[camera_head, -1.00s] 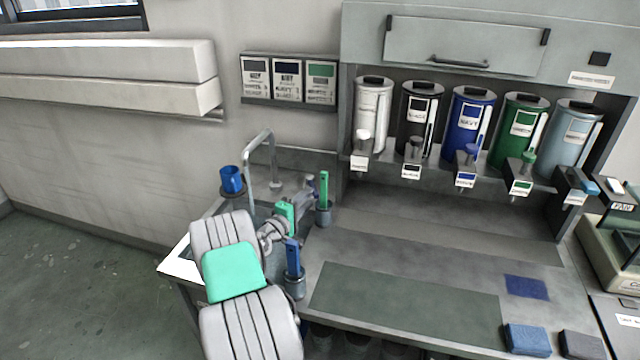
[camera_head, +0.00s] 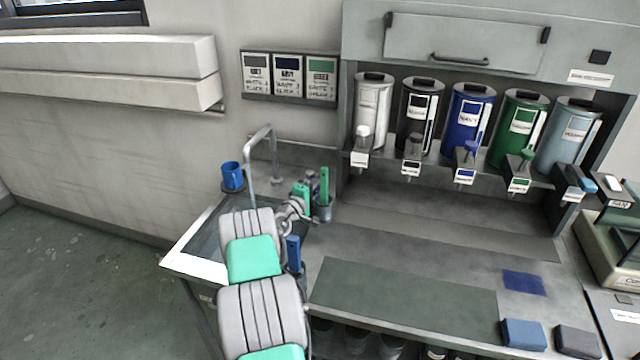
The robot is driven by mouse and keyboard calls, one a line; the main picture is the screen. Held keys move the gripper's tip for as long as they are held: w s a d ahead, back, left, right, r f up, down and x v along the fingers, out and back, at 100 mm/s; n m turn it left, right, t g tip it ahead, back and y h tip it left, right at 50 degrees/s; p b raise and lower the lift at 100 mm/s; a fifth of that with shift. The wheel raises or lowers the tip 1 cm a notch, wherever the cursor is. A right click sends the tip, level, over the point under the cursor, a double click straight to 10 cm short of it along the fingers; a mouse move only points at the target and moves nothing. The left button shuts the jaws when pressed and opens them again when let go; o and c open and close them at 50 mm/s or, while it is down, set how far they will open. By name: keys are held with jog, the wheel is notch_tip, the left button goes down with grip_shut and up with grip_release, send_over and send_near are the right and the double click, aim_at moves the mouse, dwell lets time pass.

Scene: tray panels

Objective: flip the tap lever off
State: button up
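The grey tap (camera_head: 262,140) has a curved spout that arches over the sink (camera_head: 207,238) at the left end of the bench. I cannot clearly make out the tap lever; it is either too small or hidden near my wrist. My gripper (camera_head: 308,186) is at the far end of my arm, to the right of the tap, close to the back of the bench. It appears apart from the spout. Its fingers are too small and partly covered by my wrist to show whether they are open or shut.
A blue mug (camera_head: 232,176) stands left of the tap. A green-handled tool (camera_head: 324,184) stands in a holder just right of my gripper, and a blue-handled one (camera_head: 293,251) stands beside my forearm. Canisters with dispensers line the back. The green mat (camera_head: 400,300) is bare.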

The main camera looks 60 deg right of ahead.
grip_shut()
dwell(1.0)
